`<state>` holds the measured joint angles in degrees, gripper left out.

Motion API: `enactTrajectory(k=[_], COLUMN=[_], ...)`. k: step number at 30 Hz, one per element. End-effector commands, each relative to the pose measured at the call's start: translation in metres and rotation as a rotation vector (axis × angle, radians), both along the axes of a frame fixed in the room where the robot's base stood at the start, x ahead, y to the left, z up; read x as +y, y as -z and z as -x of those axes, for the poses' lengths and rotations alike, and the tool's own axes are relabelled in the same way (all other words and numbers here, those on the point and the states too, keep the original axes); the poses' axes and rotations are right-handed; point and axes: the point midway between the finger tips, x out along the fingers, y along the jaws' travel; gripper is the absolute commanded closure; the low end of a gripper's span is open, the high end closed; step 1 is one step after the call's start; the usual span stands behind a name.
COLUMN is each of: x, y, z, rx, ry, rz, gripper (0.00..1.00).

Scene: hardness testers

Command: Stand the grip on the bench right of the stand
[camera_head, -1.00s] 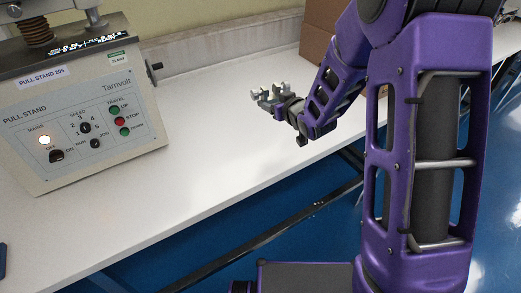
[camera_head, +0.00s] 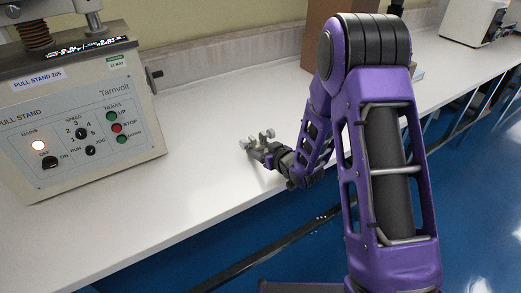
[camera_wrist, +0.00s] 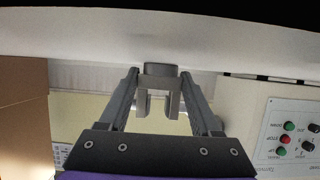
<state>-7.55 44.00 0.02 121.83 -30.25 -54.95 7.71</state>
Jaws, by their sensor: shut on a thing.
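The grip (camera_head: 268,135), a small grey metal piece with a forked shape, is between the fingers of my gripper (camera_head: 262,150), over the bench (camera_head: 205,150) to the right of the pull stand (camera_head: 75,125). In the wrist view my gripper (camera_wrist: 160,92) is shut on the grip (camera_wrist: 160,72), with a finger on each side. That view is upside down, with the white bench (camera_wrist: 110,40) at the top. The grip's round base points towards the bench and is close to it; I cannot tell whether it touches.
A brown cardboard box (camera_head: 335,35) stands on the bench behind my arm. A white machine (camera_head: 472,22) stands far right. The bench between the stand and my gripper is clear. The bench's front edge runs close below my gripper, with blue floor beyond.

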Motion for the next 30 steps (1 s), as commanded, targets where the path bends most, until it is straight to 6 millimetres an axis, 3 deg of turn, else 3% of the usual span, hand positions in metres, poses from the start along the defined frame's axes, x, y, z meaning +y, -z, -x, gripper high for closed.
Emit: enactTrajectory(k=[9, 10, 14, 25, 30], x=[0.0, 0.0, 0.0, 0.0, -0.013], y=[0.001, 0.002, 0.001, -0.004, -0.013], z=[-0.001, -0.001, -0.001, -0.001, 0.017], rx=[-0.004, -0.002, -0.002, -0.004, -0.002], ry=[0.001, 0.001, 0.001, 0.0, 0.003], rz=[-0.001, -0.001, 0.0, 0.0, 0.0], gripper=[1.0, 0.32, 0.08, 0.05, 0.05])
